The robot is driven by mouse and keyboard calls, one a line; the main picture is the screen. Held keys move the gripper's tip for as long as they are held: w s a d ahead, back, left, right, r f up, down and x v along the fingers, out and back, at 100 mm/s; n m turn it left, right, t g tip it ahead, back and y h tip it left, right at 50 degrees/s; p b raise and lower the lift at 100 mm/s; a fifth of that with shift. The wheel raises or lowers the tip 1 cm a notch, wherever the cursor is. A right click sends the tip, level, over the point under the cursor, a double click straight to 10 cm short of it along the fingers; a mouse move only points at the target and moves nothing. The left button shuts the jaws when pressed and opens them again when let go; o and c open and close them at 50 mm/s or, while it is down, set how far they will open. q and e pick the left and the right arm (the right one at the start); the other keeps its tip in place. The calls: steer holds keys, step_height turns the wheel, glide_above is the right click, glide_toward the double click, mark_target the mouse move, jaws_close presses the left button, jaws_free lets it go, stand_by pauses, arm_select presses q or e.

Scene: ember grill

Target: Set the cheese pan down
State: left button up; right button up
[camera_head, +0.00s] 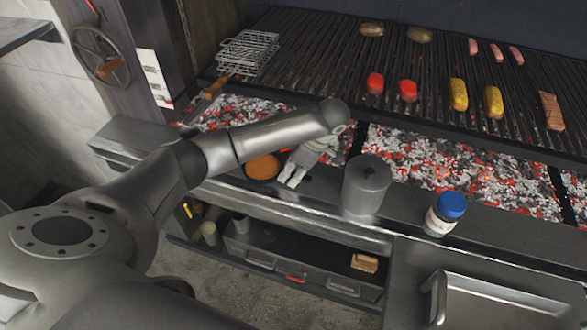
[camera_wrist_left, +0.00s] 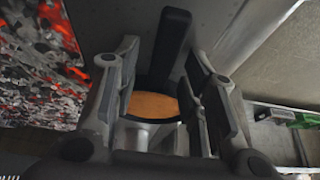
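The cheese pan (camera_head: 262,167) is a small round dark pan with an orange filling. It appears to rest on the steel ledge in front of the coals. My left gripper (camera_head: 294,180) is just right of it, pointing down at the ledge. In the left wrist view the pan's orange filling (camera_wrist_left: 153,105) shows between the spread fingers, partly hidden by them. Its dark handle (camera_wrist_left: 171,48) runs up between the fingertips, with gaps at both sides. The left gripper is open and holds nothing that I can see. My right gripper is not in view.
A lidded grey pot (camera_head: 366,185) and a blue-capped jar (camera_head: 445,213) stand on the ledge (camera_head: 310,207) to the right. Glowing coals (camera_head: 430,155) lie behind it. The grill grate (camera_head: 330,60) above carries several foods and a wire basket (camera_head: 247,52).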

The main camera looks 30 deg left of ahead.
arm_select(q)
steer(key=shift+r, duration=0.15)
steer(key=shift+w+d+r, duration=0.1)
steer(key=shift+d+r, duration=0.05)
steer(key=shift+r, duration=0.1)
steer(key=s+v, duration=0.1)
steer(key=v, duration=1)
steer(key=shift+w+r+p, duration=0.2)
steer(key=shift+w+p, duration=0.15)
steer(key=shift+w, duration=0.05)
steer(key=shift+d, duration=0.1)
